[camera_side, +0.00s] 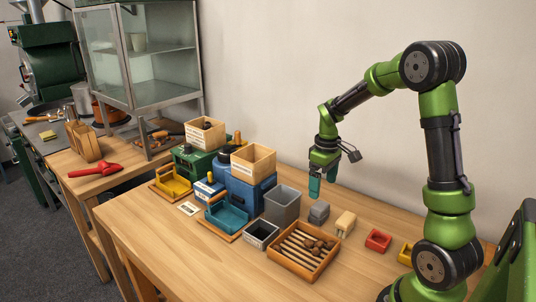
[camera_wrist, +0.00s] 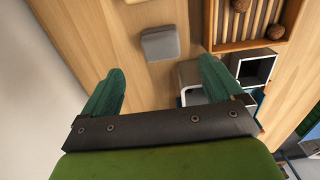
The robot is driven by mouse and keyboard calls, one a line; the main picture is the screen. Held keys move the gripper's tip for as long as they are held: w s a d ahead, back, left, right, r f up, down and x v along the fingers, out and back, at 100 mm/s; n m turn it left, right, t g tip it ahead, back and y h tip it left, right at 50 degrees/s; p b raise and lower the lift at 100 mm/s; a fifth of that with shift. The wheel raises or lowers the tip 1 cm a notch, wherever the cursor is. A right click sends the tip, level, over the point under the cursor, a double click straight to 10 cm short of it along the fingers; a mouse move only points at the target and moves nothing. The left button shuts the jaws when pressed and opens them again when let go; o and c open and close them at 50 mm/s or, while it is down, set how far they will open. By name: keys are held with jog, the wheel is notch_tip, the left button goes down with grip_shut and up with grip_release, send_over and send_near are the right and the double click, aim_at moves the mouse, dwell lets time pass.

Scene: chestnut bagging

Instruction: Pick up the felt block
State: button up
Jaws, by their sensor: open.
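The grey block with rounded edges, which looks like the felt block (camera_side: 319,212), sits on the wooden table between the grey bin and a cream-coloured piece. In the wrist view the block (camera_wrist: 160,43) lies beyond the fingertips, roughly centred between them but not between the fingers. My gripper (camera_side: 322,187) points down above the table, close to the block and higher than it. In the wrist view its two green fingers (camera_wrist: 162,68) are spread wide with nothing between them.
A grey bin (camera_side: 282,205) stands left of the block. A slatted wooden tray (camera_side: 277,259) with several chestnuts is in front, beside a small black-lined box (camera_side: 260,235). The cream piece (camera_side: 345,222) and a red tray (camera_side: 378,241) are to the right. Bare table lies behind the block.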

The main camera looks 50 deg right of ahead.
aim_at(320, 205)
notch_tip(320, 205, down, 9)
jog(key=shift+a+f, duration=0.1)
dwell(0.4)
jog(key=shift+c, duration=0.2)
jog(key=c, duration=1.1)
jog(key=shift+r, duration=5.1)
